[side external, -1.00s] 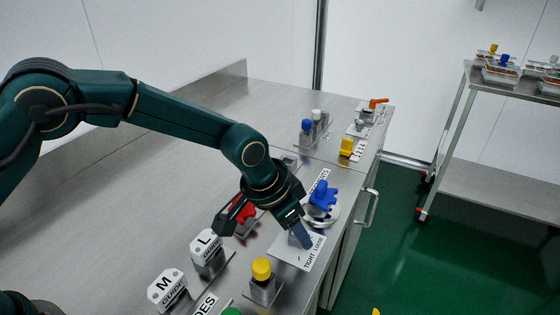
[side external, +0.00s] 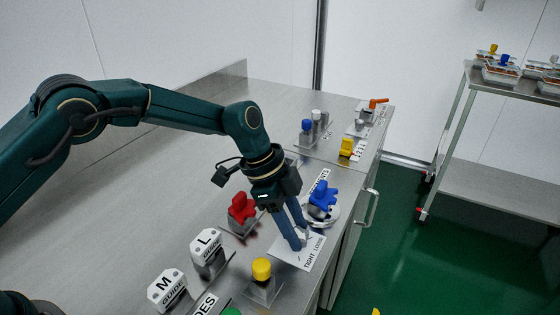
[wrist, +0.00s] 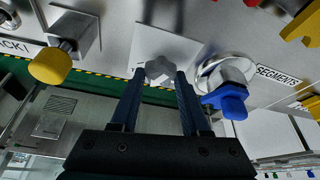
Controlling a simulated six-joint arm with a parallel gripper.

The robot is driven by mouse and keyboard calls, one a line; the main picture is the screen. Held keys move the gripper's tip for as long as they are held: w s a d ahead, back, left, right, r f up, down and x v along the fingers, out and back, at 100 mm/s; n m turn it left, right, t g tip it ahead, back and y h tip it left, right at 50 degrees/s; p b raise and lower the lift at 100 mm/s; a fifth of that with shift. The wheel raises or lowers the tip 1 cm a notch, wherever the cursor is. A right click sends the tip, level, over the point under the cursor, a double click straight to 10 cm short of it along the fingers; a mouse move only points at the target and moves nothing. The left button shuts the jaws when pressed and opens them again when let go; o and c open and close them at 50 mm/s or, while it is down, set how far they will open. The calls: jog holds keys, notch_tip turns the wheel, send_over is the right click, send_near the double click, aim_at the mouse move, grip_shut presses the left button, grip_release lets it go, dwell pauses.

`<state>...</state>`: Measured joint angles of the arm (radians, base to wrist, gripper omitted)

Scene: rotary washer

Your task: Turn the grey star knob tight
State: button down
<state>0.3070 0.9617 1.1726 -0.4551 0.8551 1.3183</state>
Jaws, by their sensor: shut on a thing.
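The grey star knob (wrist: 158,70) sits between the two blue fingertips of my gripper (wrist: 158,80) in the wrist view, over a white plate. In the side view my gripper (side external: 299,243) points down at the plate marked TIGHT and LOOSE (side external: 314,252), its fingers shut on the knob. The knob is mostly hidden there behind the fingers. I cannot tell how far it is turned.
A blue star-shaped part (side external: 322,197) stands on a round base close beside my gripper. A red part (side external: 241,209) is to the left, and a yellow-topped post (side external: 262,270) is nearer the camera. Guide blocks L (side external: 207,249) and M (side external: 168,289) stand at lower left.

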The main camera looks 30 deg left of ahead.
jog(key=m+g, duration=0.1)
jog(key=m, duration=0.2)
jog(key=shift+w+m, duration=0.1)
jog(key=shift+m, duration=0.2)
jog(key=shift+m+g, duration=0.3)
jog(key=shift+c, duration=1.9)
grip_release()
jog(key=shift+v, duration=2.6)
